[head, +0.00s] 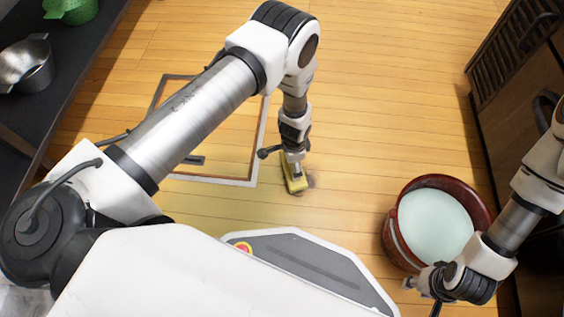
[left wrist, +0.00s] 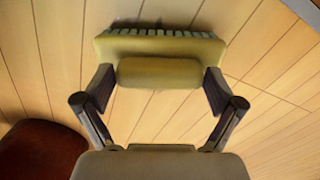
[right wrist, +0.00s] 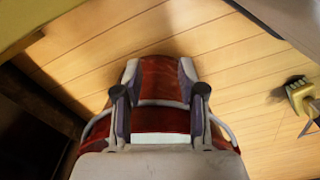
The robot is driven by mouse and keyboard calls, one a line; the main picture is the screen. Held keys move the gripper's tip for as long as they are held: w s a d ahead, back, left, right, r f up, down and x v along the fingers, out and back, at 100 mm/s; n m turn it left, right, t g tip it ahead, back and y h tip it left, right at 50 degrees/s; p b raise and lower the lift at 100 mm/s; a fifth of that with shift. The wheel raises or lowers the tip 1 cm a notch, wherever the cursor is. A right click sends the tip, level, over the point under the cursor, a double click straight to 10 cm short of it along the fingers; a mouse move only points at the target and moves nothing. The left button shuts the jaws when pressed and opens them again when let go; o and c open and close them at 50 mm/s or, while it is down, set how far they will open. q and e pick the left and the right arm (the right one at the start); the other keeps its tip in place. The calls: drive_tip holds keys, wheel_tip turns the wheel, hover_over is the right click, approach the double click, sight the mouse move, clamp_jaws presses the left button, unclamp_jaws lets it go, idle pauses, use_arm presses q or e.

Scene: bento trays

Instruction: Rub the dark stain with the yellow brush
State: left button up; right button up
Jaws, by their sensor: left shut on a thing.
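The yellow brush (head: 293,184) is on the wooden floor, its bristles hidden below it in the head view. My left gripper (head: 292,162) is shut on it from above. In the left wrist view the yellow brush (left wrist: 160,72) sits between both fingers, bristles along its far edge. The dark stain (head: 311,181) shows as a small smudge on the floor just right of the brush; the brush may cover part of it.
The red bucket (head: 397,238), filled with pale water, stands right of the brush. A framed floor panel (head: 215,180) lies left of the brush. A dark shelf (head: 75,60) with a metal pot (head: 27,65) is at left, a wooden cabinet (head: 500,110) at right. Floor beyond the brush is clear.

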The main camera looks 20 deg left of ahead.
use_arm(q)
drive_tip(key=shift+s+a, duration=0.15)
drive_tip(key=shift+a, duration=0.25)
drive_tip(key=shift+a+r+p, duration=0.1)
drive_tip(key=shift+r+p, duration=0.5)
drive_tip(key=shift+p, duration=0.5)
wheel_tip(320, 180, up, 5)
drive_tip(key=p, duration=0.5)
drive_tip(key=shift+r+p, duration=0.2)
drive_tip(key=shift+p, duration=0.2)
use_arm(e)
wheel_tip(320, 180, up, 8)
drive_tip(key=a, duration=0.1)
